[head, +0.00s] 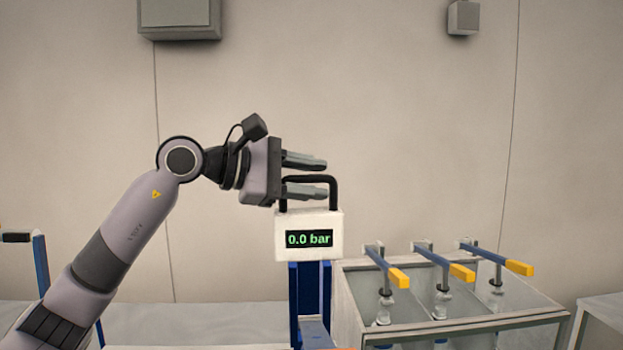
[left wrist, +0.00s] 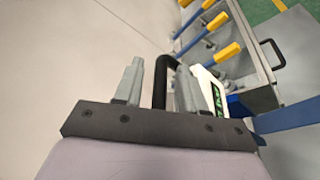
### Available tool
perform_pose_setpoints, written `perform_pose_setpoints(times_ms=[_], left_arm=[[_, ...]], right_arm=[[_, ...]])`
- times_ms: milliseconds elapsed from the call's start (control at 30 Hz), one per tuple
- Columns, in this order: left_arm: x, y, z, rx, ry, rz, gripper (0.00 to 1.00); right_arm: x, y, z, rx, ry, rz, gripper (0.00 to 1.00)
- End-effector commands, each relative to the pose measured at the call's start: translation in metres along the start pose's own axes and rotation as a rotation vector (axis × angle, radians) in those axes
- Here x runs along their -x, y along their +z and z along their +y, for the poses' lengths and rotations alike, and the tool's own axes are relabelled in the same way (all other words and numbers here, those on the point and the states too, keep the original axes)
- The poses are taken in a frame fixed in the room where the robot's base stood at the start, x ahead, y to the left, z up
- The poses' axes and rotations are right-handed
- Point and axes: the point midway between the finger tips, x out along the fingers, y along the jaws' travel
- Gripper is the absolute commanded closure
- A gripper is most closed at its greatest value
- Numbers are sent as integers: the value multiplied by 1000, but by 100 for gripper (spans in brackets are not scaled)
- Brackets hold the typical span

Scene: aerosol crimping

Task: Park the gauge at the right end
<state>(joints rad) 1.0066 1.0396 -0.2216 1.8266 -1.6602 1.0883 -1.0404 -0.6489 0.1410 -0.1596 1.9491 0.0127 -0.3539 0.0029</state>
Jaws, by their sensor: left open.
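The gauge (head: 309,222) is a white box with a green "0.0 bar" display and a black handle on top. It stands upright above a blue post (head: 310,288), left of the glass-walled case. My left gripper (head: 325,179) is open, with one finger above the handle's top bar and the other at or just below it. In the left wrist view the handle (left wrist: 165,85) shows between the two open fingers, and part of the gauge (left wrist: 212,95) shows behind the right finger. I cannot tell whether the fingers touch the handle. My right gripper is not in view.
The case (head: 450,325) holds several bottles under three blue levers with yellow grips (head: 462,272). A pale counter (head: 220,320) runs along the wall behind. Another blue frame (head: 41,265) stands at the far left. Two grey boxes hang high on the wall.

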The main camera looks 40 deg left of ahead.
Motion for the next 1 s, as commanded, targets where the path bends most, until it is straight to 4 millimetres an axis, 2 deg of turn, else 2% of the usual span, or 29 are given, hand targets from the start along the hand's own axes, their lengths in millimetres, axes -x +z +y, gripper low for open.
perform_pose_setpoints(times_ms=[300, 467, 1000], left_arm=[[46, -2, -2, -3, 3, 3, 60], [63, -1, 0, -2, 3, 1, 60], [67, 0, 1, -1, 2, -1, 60]], right_arm=[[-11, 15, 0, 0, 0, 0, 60], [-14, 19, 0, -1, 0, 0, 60], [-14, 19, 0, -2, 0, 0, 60]])
